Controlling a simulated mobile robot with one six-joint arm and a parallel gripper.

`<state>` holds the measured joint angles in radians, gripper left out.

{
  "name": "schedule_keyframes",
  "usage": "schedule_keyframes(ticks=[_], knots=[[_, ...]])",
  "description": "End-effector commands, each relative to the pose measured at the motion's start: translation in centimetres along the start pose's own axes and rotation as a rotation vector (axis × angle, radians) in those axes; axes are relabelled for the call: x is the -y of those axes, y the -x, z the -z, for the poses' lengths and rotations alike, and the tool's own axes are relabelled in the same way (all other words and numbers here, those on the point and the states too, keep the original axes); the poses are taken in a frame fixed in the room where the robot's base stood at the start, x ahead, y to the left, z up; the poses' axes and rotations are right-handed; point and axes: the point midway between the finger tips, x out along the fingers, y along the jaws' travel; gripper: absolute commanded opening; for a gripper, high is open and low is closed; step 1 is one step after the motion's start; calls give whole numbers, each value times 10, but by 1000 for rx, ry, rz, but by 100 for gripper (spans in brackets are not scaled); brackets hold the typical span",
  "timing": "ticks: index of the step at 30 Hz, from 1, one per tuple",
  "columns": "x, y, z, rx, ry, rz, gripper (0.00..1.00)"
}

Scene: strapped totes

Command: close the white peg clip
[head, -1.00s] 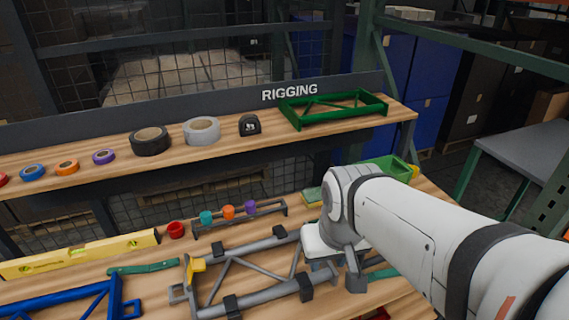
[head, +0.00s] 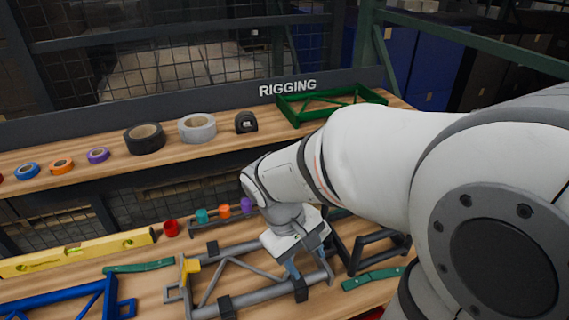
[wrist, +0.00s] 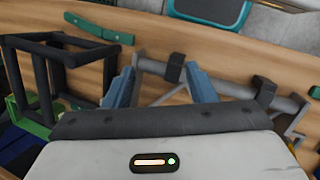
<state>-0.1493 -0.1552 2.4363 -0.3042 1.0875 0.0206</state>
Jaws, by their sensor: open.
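I cannot make out a white peg clip in either view. A grey tube frame (head: 262,297) lies on the wooden bench, with a yellow clip (head: 191,265) at its left end and black clips (head: 225,305) on its tubes. My gripper (head: 307,272) is over the right part of this frame in the head view, pointing down. In the wrist view my gripper (wrist: 160,78) has its two blue fingers apart with nothing held between them. The grey frame (wrist: 225,88) shows beyond and between the fingers, with a black clip (wrist: 173,67) there. My gripper's body hides part of the frame.
A dark frame (head: 375,245) stands just right of my gripper, with a green handle (head: 372,278) before it. Behind is a small rack with teal (head: 202,215), orange and purple pieces. A yellow level (head: 80,252) and blue frame (head: 60,300) lie left. A shelf holds tape rolls.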

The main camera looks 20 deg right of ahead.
Motion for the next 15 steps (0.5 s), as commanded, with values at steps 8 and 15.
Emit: schedule_keyframes(ticks=[8, 15], knots=[[-34, -24, 17, 431, 368, -291, 51], [-56, -36, 56, 738, 677, -579, 51]])
